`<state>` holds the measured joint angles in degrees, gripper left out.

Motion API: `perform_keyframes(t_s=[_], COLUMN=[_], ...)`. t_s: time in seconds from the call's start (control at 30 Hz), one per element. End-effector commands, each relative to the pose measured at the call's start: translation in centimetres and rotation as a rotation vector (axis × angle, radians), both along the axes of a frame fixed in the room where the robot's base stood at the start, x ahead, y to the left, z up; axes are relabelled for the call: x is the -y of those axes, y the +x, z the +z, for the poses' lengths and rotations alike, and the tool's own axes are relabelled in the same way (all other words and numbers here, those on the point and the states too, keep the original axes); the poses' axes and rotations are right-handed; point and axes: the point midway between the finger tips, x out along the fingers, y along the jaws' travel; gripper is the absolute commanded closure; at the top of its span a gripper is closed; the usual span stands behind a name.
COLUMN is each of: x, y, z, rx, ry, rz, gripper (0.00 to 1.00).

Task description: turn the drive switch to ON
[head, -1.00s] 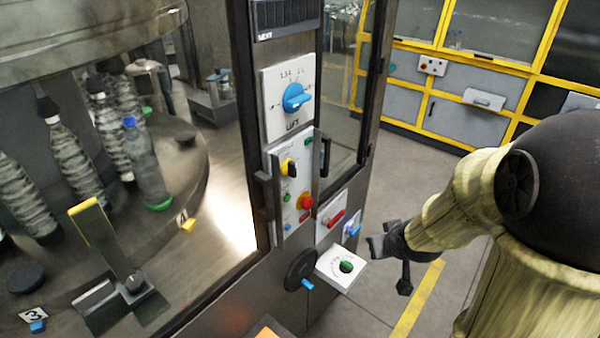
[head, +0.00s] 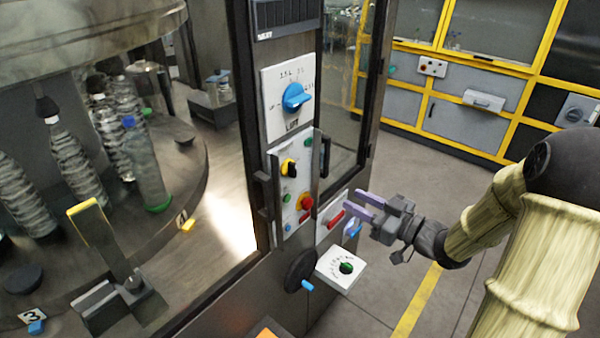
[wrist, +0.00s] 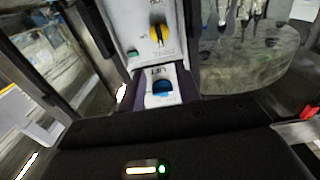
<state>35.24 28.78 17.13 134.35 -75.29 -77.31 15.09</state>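The drive switch appears to be the black-and-yellow rotary knob (head: 289,168) near the top of the narrow handled panel on the machine's front post; its small markings cannot be read. The knob also shows at the top of the wrist view (wrist: 157,34). My gripper (head: 354,201) is open and empty, right of that panel and lower than the knob, apart from it. Its two purple fingers point left toward the machine. In the wrist view the open fingers (wrist: 162,104) flank the line of sight to the blue LIFT knob.
The blue LIFT knob (head: 296,97) is above the panel. A red knob (head: 305,201) is low on the panel. Red and blue levers (head: 336,219) and a box with a green knob (head: 346,267) are near my gripper. Open floor lies to the right.

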Motion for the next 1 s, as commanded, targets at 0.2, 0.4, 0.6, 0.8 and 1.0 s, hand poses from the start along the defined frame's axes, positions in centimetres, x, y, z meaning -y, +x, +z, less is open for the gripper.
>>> perform_keyframes(t_s=[0.2,0.4,0.6,0.8,1.0], x=[-0.3,-2.1,-4.9,-7.7,-10.4], y=[0.3,1.6,3.7,5.9,8.1], z=[0.1,0.2,0.3,0.3,0.3], rx=[-0.001,-0.001,-0.002,-0.001,-0.001], ry=[-0.001,-0.001,-0.001,0.000,-0.002], rz=[-0.001,0.002,0.001,0.002,0.001], gripper=[0.66,0.66,0.66,0.66,0.66])
